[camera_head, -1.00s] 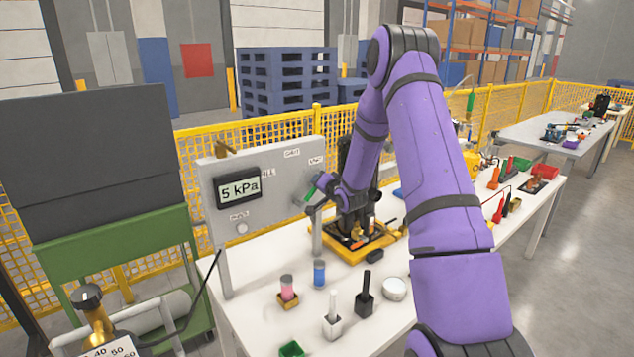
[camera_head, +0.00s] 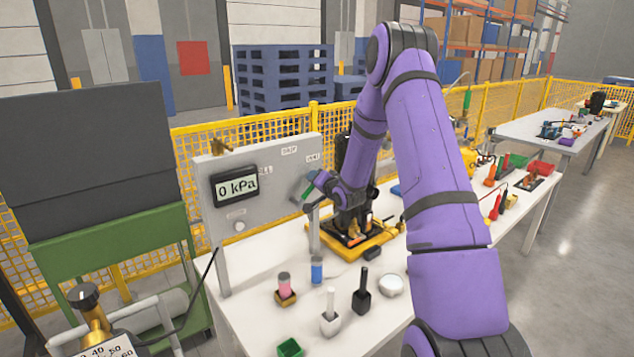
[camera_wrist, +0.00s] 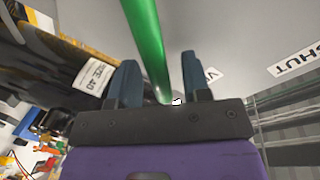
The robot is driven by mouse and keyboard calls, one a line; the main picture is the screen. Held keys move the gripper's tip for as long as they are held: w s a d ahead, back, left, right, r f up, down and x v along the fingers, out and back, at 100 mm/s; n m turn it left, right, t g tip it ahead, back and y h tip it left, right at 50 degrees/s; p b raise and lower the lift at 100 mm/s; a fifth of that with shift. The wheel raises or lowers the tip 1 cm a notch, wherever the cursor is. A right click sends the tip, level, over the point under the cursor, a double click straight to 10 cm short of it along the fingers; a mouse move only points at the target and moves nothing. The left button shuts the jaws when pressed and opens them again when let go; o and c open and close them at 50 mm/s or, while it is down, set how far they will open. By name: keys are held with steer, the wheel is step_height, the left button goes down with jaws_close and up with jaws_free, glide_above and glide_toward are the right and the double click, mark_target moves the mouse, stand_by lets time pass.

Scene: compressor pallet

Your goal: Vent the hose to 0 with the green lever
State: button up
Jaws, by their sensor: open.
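The green lever (camera_wrist: 148,40) runs between the two dark fingers of my gripper (camera_wrist: 160,80) in the wrist view. The fingers stand apart, with gaps on both sides of the lever. My forearm hides part of the area behind the lever. The hose cannot be made out clearly.
The white bench (camera_head: 262,266) carries a yellow-based device (camera_head: 370,247), a pink-topped bottle (camera_head: 285,284), a blue bottle (camera_head: 317,270), a white bowl (camera_head: 391,286) and a green box (camera_head: 291,347). A green cart (camera_head: 60,252) stands at left. Yellow fencing (camera_head: 500,105) runs behind.

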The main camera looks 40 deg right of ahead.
steer(key=s+a+r, duration=0.1)
steer(key=s, duration=0.9)
steer(key=shift+s+r, duration=0.3)
steer(key=s+a+r+n+g+h, duration=0.1)
steer(key=s+a+r+n+g, duration=0.2)
steer(key=s+a+r, duration=0.35)
steer(key=s+a+r+n+g, duration=0.3)
steer(key=a+r, duration=0.4)
steer(key=r, duration=0.3)
steer(key=s+a+r+n+g, duration=0.1)
steer(key=s+a, duration=0.3)
steer(key=s, duration=0.4)
steer(key=s+a+r+n+g+y, duration=0.1)
steer(key=s+a+r+n+g, duration=0.1)
steer(key=s, duration=0.6)
steer(key=s+a+r+n+g+y, duration=0.1)
steer(key=s+a+r+n+g, duration=0.1)
steer(key=s+a, duration=0.3)
steer(key=s, duration=0.4)
steer(key=shift+a+r, duration=0.3)
steer(key=shift+r, duration=0.05)
stand_by(2.2)
